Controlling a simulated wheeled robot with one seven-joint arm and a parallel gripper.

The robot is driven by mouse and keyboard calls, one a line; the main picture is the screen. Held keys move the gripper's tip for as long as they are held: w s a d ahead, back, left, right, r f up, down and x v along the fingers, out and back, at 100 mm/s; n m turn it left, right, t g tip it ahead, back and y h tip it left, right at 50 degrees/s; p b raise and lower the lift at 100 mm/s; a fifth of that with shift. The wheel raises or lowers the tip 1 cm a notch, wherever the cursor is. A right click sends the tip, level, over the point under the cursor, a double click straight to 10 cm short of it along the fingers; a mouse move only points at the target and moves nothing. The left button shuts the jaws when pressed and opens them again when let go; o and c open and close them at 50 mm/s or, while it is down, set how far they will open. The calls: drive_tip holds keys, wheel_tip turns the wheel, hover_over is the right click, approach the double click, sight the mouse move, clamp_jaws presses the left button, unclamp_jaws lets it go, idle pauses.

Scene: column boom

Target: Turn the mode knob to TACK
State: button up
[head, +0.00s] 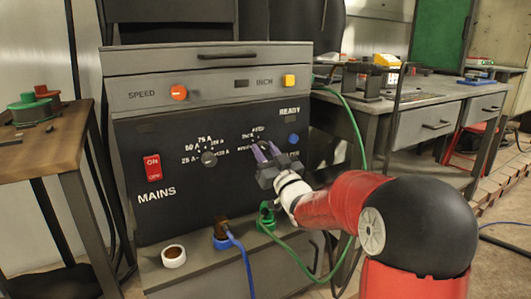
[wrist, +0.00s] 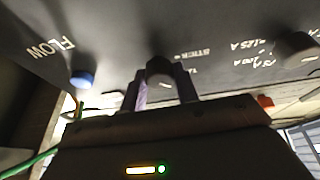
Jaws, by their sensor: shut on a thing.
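The mode knob (wrist: 159,72) is a dark round knob on the dark front panel (head: 150,215). In the wrist view it sits between the two purple fingers of my gripper (wrist: 162,82). My gripper (head: 267,152) is shut on the knob at the right part of the panel, seen in the head view. There the fingers hide the knob. White labels round it are small; in the wrist view I read STICK (wrist: 193,54) and part of a word starting TA (wrist: 194,71). I cannot tell which label the knob's pointer faces.
Below, a blue cable (head: 240,252) and a green cable (head: 290,247) leave plugs. A wooden table (head: 45,145) stands left.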

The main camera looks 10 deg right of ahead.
drive_tip(key=o, duration=1)
drive_tip(key=shift+c, duration=0.2)
drive_tip(key=shift+s+f, duration=0.1)
drive_tip(key=v, duration=0.7)
drive_tip(key=shift+s+b, duration=0.25)
drive_tip(key=shift+b, duration=0.2)
drive_tip(key=shift+d, duration=0.1)
